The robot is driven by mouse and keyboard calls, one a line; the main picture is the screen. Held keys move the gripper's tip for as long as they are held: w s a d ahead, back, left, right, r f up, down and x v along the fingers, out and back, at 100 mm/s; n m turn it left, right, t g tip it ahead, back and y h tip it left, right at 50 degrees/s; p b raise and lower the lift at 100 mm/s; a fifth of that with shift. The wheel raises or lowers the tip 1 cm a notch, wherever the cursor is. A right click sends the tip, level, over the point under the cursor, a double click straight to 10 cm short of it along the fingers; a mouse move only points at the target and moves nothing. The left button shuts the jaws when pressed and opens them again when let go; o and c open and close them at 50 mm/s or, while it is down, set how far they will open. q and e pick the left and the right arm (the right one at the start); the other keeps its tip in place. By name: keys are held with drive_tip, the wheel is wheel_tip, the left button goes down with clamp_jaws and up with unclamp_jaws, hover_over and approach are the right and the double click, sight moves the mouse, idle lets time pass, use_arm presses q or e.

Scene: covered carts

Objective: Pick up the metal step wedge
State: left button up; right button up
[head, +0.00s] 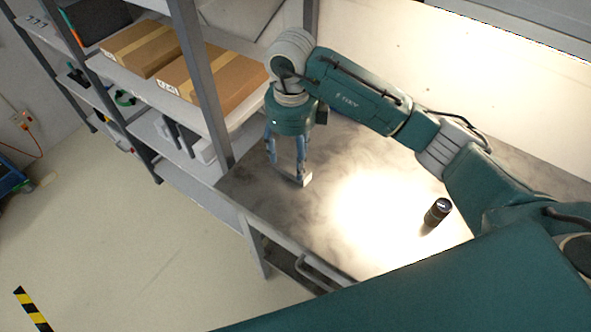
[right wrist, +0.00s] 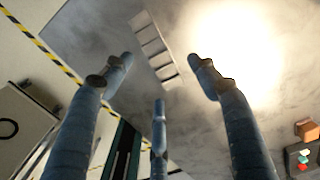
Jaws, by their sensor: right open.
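The metal step wedge (right wrist: 155,48) is a pale grey strip with several steps, lying on the worn grey tabletop (right wrist: 90,30). In the right wrist view it runs slantwise between and beyond my fingertips. In the head view the wedge (head: 306,181) is a small light piece beside the fingertips, partly hidden by a finger. My right gripper (head: 287,168) points down over the table at its left part. In the right wrist view the right gripper (right wrist: 161,62) has its blue fingers spread, with nothing held. Whether a fingertip touches the wedge is unclear. My left gripper is not in view.
A black cylinder (head: 437,212) stands on the table to the right, near a bright light patch. A shelf rack with cardboard boxes (head: 212,82) stands close left of my right gripper; its grey post (head: 203,85) is near. A button box (right wrist: 302,158) shows in the right wrist view.

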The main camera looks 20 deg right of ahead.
sight(293, 172)
drive_tip(key=f+p, duration=0.1)
drive_tip(key=f, duration=0.2)
drive_tip(key=shift+s+f+p, duration=0.3)
drive_tip(key=shift+s+p, duration=0.05)
drive_tip(key=shift+s, duration=0.05)
drive_tip(key=shift+f, duration=0.3)
drive_tip(key=shift+w+f, duration=0.1)
drive_tip(key=shift+f, duration=0.05)
drive_tip(key=c, duration=1.3)
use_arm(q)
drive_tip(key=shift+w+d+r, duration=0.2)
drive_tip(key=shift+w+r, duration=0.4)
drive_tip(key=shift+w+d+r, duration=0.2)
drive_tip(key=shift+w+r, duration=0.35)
use_arm(e)
drive_tip(key=shift+c, duration=0.5)
